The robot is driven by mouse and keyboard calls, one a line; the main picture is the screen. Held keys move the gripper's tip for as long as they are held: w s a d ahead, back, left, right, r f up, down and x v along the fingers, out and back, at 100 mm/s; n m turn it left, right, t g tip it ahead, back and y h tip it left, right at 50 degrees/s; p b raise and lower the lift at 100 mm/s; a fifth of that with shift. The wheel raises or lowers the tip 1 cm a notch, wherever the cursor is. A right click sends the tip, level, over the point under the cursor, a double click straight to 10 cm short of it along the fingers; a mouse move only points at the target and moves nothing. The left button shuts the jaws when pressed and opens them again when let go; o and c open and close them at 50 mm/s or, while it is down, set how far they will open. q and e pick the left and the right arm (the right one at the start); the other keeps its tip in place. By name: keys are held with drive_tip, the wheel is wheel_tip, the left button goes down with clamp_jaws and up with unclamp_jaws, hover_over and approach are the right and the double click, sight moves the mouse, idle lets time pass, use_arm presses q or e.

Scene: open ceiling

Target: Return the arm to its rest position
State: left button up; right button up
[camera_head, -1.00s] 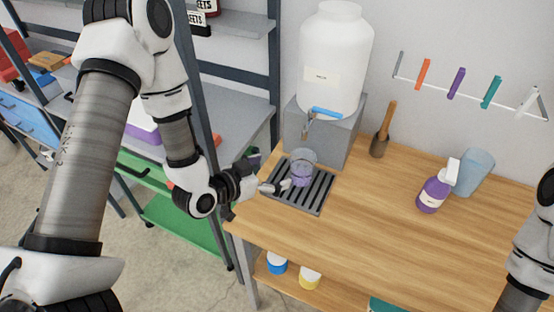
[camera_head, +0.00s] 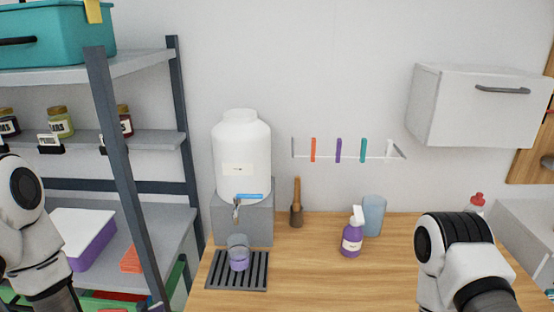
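Part of my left arm shows at the left edge, in front of the shelf rack; its gripper is out of view. Part of my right arm shows at the lower right, over the wooden counter; its gripper is out of view. A clear cup (camera_head: 238,254) with purple liquid stands on the dark drip tray (camera_head: 256,284), below the tap of the white dispenser (camera_head: 243,158). No gripper touches the cup.
A purple spray bottle (camera_head: 352,236) and a blue tumbler (camera_head: 374,215) stand on the wooden counter (camera_head: 300,285). A wooden-handled tool (camera_head: 297,205) stands by the dispenser. A white cabinet (camera_head: 470,108) hangs at right. A metal shelf rack (camera_head: 125,180) stands at left.

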use_arm(q)
drive_tip(key=s+f+g+y+b, duration=0.1)
drive_tip(key=s+f+g, duration=0.2)
drive_tip(key=s+f, duration=0.35)
drive_tip(key=s+f+g+y, duration=0.1)
drive_tip(key=s+f+g, duration=0.25)
drive_tip(key=f, duration=0.55)
drive_tip(key=s+a+f+n+g+y, duration=0.1)
drive_tip(key=s+f+n+g, duration=0.1)
drive_tip(key=s, duration=0.4)
drive_tip(key=s+a+f+n+g+y, duration=0.2)
drive_tip(key=s+f+n+g, duration=0.1)
drive_tip(key=s, duration=0.4)
drive_tip(key=shift+f, duration=0.15)
use_arm(e)
drive_tip(key=shift+w+f, duration=0.25)
drive_tip(key=shift+f, duration=0.65)
drive_tip(key=shift+d, duration=0.1)
